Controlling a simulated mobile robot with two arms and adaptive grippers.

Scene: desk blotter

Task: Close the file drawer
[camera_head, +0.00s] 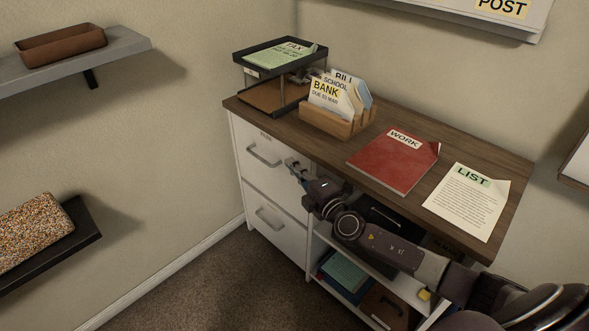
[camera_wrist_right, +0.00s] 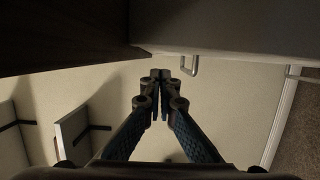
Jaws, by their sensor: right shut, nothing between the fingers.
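The white desk pedestal has two drawer fronts, one above the other. The upper drawer (camera_head: 272,172) has a small label, too small to read, and a bar handle (camera_head: 263,155). The lower drawer (camera_head: 276,232) has a similar handle (camera_head: 270,219). Both fronts look nearly in line; I cannot tell whether either stands slightly out. My right gripper (camera_head: 291,165) is shut and empty, by the right part of the upper drawer front. In the right wrist view its closed fingertips (camera_wrist_right: 160,75) are near a drawer handle (camera_wrist_right: 190,66); contact is unclear. My left gripper is out of view.
The wooden desktop (camera_head: 330,156) holds a paper tray (camera_head: 278,95), a letter rack (camera_head: 338,122), a red folder (camera_head: 393,161) and a list sheet (camera_head: 467,201). Open shelves are right of the drawers, behind my right arm. The carpet (camera_head: 200,285) before the drawers is clear.

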